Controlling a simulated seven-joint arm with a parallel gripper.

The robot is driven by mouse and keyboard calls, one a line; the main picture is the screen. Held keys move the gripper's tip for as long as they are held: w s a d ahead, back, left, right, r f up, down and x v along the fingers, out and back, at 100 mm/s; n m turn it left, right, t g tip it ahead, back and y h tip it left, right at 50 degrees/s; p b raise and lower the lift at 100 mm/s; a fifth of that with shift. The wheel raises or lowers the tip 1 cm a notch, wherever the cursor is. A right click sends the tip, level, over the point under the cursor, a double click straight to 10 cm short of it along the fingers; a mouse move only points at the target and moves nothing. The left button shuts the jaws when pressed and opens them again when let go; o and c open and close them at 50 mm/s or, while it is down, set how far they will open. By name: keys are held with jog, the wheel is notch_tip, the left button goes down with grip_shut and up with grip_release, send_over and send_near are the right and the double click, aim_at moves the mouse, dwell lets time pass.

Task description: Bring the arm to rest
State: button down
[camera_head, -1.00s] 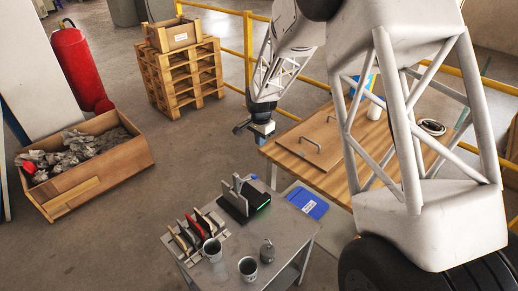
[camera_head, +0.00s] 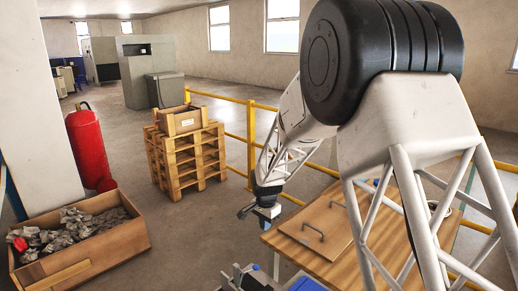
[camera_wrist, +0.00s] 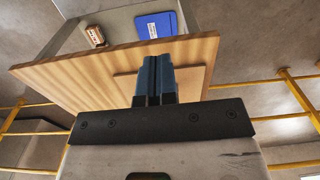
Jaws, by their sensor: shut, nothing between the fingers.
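My gripper (camera_head: 268,213) hangs at the end of my arm in the head view, left of the wooden table (camera_head: 345,262) and in the air. In the wrist view my gripper (camera_wrist: 156,62) shows its two blue fingers side by side, shut with nothing between them. Behind the fingers, the wrist view shows the wooden table top (camera_wrist: 80,72) with a board (camera_wrist: 190,80) on it. No object touches the fingers.
A grey workbench, mostly cut off below, carries a blue booklet (camera_head: 306,285), also in the wrist view (camera_wrist: 157,25). A pallet stack (camera_head: 185,160) with a crate (camera_head: 181,121), a yellow railing (camera_head: 250,140), a red extinguisher (camera_head: 88,148) and a box of rubble (camera_head: 80,240) stand around. Floor between is open.

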jog(key=s+d+r+n, duration=0.1)
jog(key=s+d+r, duration=0.2)
jog(key=s+r, duration=0.35)
jog(key=s+d+r+n+t, duration=0.1)
jog(key=s+d+r+n, duration=0.1)
jog(key=s+d+r, duration=0.35)
jog(key=s+d+r+n, duration=0.1)
jog(key=s+d+r, duration=0.1)
jog(key=s+r, duration=0.6)
jog(key=s+d+r+n, duration=0.1)
jog(key=s+d+n, duration=0.1)
jog(key=s, duration=1.1)
jog(key=s+d+n+t, duration=0.1)
jog(key=s+d+n, duration=0.1)
jog(key=s, duration=1.1)
jog(key=shift+d+r, duration=0.35)
jog(key=shift+d, duration=0.4)
